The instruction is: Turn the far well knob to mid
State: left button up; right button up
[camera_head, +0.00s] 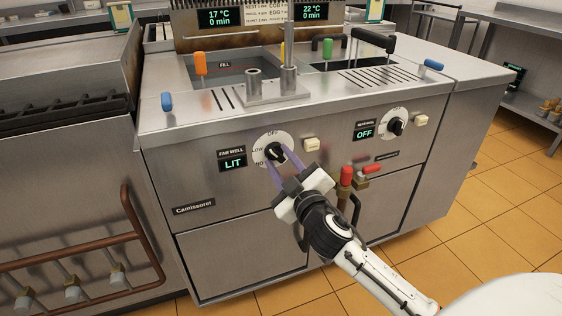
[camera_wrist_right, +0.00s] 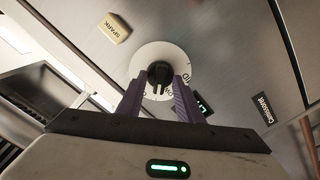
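The far well knob (camera_head: 274,152) is black on a round white dial, on the steel front panel beside a "FAR WELL" display (camera_head: 232,163) reading LIT. OFF is at the dial's top and LOW at its left; the pointer's exact direction is hard to tell. My right gripper (camera_head: 283,166) reaches up to the knob from the lower right, its purple fingers apart. In the right wrist view the knob (camera_wrist_right: 160,73) lies between the fingertips (camera_wrist_right: 159,82), with a small gap seeming to show; contact cannot be told. My left gripper is not in view.
A second knob (camera_head: 395,127) with a display reading OFF is to the right. A cream spark button (camera_head: 312,144) is close beside the far well dial. Red-handled valves (camera_head: 347,175) stand just right of my gripper. A copper rail (camera_head: 140,235) is at the left.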

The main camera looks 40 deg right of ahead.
jog(key=shift+c, duration=0.5)
jog(key=c, duration=0.7)
grip_shut()
